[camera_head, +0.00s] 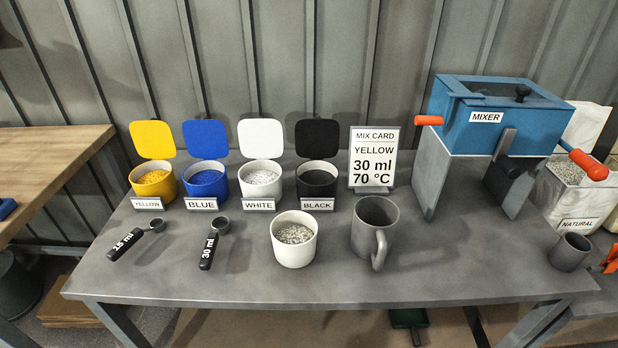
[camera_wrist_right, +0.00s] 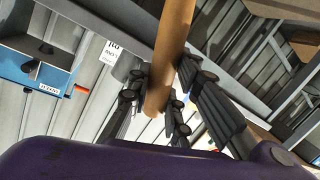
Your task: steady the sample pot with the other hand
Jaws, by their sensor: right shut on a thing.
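A cream pot (camera_head: 295,244) of pale speckled granules stands upright at the front middle of the grey table; I cannot tell for sure that it is the sample pot. A grey mug (camera_head: 375,232) with a handle stands to its right, apart from it. In the right wrist view my right gripper (camera_wrist_right: 162,80) is shut on a brown wooden rod (camera_wrist_right: 172,38), with dark fingers on both sides of it. What the rod belongs to is not clear. Neither gripper shows in the head view, and my left gripper is in no view.
Open-lidded yellow (camera_head: 153,183), blue (camera_head: 205,185), white (camera_head: 261,182) and black (camera_head: 317,182) pots line the table's back. Two measuring spoons (camera_head: 210,245) lie at left. A blue mixer (camera_head: 490,130) stands at right; a small grey cup (camera_head: 570,252) is near the right edge.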

